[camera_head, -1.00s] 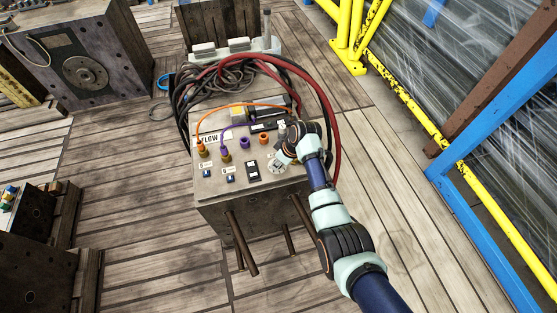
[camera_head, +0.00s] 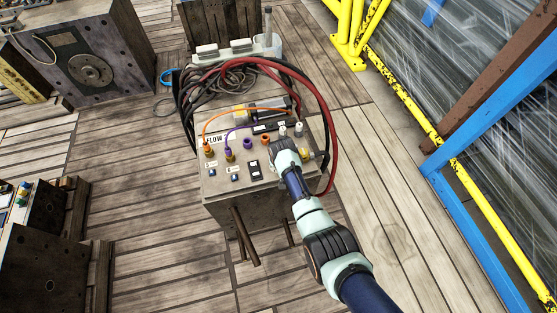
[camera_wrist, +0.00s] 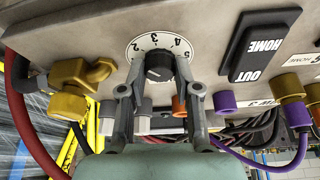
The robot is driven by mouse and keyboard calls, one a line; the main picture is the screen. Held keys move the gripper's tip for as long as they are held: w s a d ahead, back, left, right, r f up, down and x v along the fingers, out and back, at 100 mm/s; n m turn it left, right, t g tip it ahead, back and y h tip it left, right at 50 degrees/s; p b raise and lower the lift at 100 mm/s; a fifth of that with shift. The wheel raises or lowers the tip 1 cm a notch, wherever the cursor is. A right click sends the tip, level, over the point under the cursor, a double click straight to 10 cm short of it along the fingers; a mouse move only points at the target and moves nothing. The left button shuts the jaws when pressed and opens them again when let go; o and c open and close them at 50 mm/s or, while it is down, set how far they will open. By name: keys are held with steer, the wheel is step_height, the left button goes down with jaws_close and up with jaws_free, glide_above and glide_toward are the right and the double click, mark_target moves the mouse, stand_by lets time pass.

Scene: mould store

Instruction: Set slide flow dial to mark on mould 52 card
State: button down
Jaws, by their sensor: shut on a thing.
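The flow dial shows in the wrist view as a round white scale plate (camera_wrist: 158,42) with black numbers, 2 to 5 readable, upside down. A black knob (camera_wrist: 160,66) sits at its middle. My gripper (camera_wrist: 159,88) is shut on this knob, one grey finger on each side. I cannot read exactly which mark the knob points at. In the head view my wrist (camera_head: 286,160) covers the dial on the front right of the grey box top (camera_head: 215,187). No mould 52 card can be made out.
A black HOME/OUT rocker switch (camera_wrist: 260,45) and a purple coupling (camera_wrist: 225,101) are close beside the dial; a brass fitting (camera_wrist: 75,75) is on the other side. Red hoses (camera_head: 325,130) arch behind. An orange cable (camera_head: 240,109) crosses the box top.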

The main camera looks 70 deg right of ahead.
steer(key=m, duration=0.2)
steer(key=m+g+b, duration=0.1)
steer(key=m, duration=0.1)
steer(key=shift+w+f+g+h, duration=0.1)
steer(key=shift+w+g+h, duration=0.05)
steer(key=shift+g+h, duration=0.15)
steer(key=shift+m+g+b, duration=0.6)
steer(key=shift+m+b, duration=0.45)
steer(key=shift+m, duration=0.55)
steer(key=shift+a, duration=0.1)
steer(key=c, duration=0.8)
jaws_free()
steer(key=shift+c, duration=0.2)
steer(key=v, duration=1.2)
